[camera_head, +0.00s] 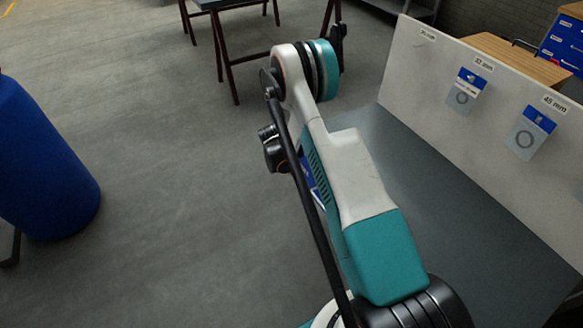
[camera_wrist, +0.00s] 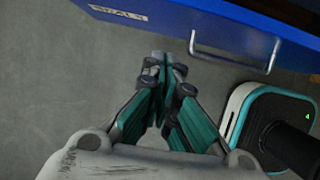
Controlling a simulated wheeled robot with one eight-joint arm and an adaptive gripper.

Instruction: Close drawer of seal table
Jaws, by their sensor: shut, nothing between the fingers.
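In the wrist view, a blue drawer (camera_wrist: 160,16) crosses the top of the picture, with a pale label reading roughly "SEAL" and a metal bar handle (camera_wrist: 234,58). A dark strip behind its blue front edge at the upper right looks like the drawer's inside, but how far it is open I cannot tell. My gripper (camera_wrist: 170,66) is shut and empty. Its tips point at the drawer front, left of the handle, and whether they touch I cannot tell. In the head view, my arm covers the gripper and most of the table's front. The seal table (camera_head: 440,205) has a dark grey top.
A pale backboard (camera_head: 420,80) with hanging seal cards (camera_head: 530,132) stands along the table's far side. A blue barrel (camera_head: 40,160) is at the left. A dark-legged table (camera_head: 230,50) stands at the back. The grey floor between is clear.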

